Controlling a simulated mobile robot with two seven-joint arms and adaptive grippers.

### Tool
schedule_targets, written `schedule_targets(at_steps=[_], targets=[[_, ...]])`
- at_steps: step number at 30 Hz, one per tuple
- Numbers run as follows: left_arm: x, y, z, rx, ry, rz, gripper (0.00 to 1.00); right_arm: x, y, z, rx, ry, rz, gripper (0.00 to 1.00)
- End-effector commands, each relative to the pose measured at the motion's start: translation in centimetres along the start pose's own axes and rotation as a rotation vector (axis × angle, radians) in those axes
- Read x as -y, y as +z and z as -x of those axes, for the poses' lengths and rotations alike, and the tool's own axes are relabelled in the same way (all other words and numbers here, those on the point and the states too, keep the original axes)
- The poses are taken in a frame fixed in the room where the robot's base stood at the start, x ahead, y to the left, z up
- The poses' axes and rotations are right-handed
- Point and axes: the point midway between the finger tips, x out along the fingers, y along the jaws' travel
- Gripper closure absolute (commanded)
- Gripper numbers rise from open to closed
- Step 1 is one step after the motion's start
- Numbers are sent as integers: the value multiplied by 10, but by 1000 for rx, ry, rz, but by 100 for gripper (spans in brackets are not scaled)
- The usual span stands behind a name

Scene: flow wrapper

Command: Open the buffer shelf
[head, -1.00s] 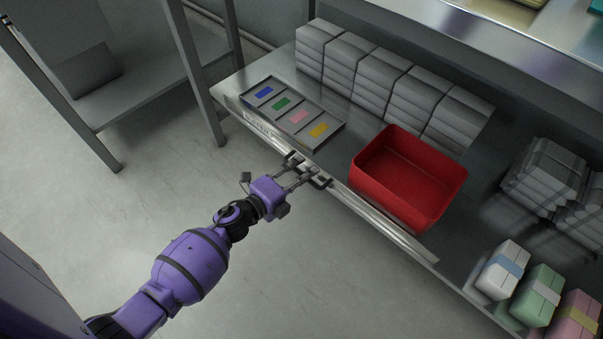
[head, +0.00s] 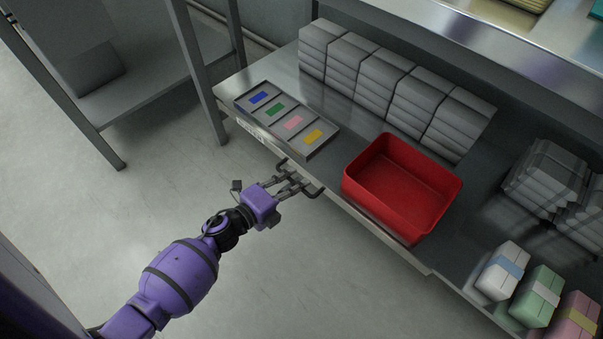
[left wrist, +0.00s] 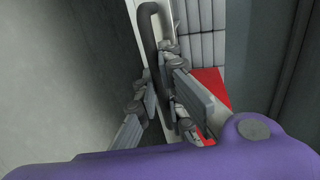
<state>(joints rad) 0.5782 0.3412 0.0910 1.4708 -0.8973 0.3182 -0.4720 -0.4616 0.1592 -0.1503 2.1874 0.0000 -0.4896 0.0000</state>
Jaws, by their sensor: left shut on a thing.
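The buffer shelf (head: 352,205) is a metal shelf with a pale front edge and a dark bar handle (head: 318,191). In the head view my purple left arm reaches in from the lower left, and its gripper (head: 297,183) is shut on the handle. In the left wrist view the dark handle (left wrist: 150,30) runs up from between the fingers, beside the shelf's pale front. The fingers partly hide the handle's lower part. My right gripper is not in view.
A grey tray (head: 318,148) with blue, green, pink and yellow labels and a red bin (head: 440,193) stand on the shelf. Grey stacks (head: 362,75) stand behind them. Wrapped packs (head: 500,270) lie at lower right. A grey rack (head: 200,70) stands left. The floor before the shelf is clear.

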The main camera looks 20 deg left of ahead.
Motion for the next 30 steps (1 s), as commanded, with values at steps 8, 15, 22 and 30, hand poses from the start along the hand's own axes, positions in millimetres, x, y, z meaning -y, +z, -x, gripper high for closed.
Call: schedule_targets(at_steps=[8,15,22,30], targets=[[-16,0,75,2,5,3,100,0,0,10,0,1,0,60],[-28,0,137,2,3,2,100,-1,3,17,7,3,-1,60],[-38,0,183,2,3,0,100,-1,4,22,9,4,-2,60],[-44,0,212,0,1,0,100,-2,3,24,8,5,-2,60]])
